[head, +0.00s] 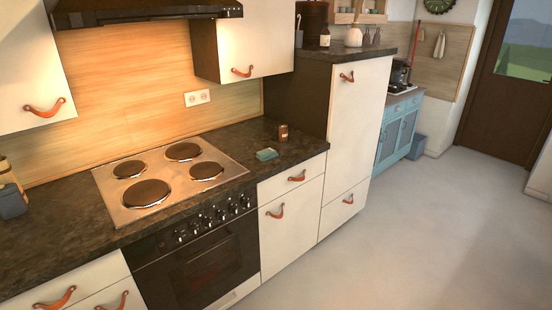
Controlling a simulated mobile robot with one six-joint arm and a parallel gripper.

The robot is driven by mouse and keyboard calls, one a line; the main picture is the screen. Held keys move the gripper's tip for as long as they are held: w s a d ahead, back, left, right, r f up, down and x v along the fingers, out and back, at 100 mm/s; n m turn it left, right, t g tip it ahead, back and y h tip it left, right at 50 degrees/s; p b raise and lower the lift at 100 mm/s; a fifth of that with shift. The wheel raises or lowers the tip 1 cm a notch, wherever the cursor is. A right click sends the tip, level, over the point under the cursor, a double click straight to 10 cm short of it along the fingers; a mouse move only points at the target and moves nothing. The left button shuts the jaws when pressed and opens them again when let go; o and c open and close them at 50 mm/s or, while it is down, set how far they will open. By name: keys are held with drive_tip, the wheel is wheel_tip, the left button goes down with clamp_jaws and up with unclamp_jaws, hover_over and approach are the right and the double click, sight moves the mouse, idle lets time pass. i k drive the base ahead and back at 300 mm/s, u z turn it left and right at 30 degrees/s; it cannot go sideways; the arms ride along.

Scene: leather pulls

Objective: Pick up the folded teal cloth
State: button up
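The folded teal cloth (267,154) lies flat on the dark countertop (300,150), to the right of the stove's hob. It is small in the head view and nothing covers it. My gripper is not in this view, so its place and state do not show.
A small brown jar (283,132) stands behind the cloth. The four-plate hob (170,172) is to its left, and a tall white cabinet (355,120) rises to its right. A range hood (140,10) hangs above the hob. The pale floor (410,240) is clear.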

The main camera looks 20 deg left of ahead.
sight(268, 154)
drive_tip(key=z, duration=1.2)
drive_tip(key=k, duration=0.15)
drive_tip(key=u, duration=3.1)
drive_tip(key=i, duration=1)
drive_tip(key=u, duration=0.1)
drive_tip(key=k, duration=0.4)
drive_tip(key=u, duration=0.05)
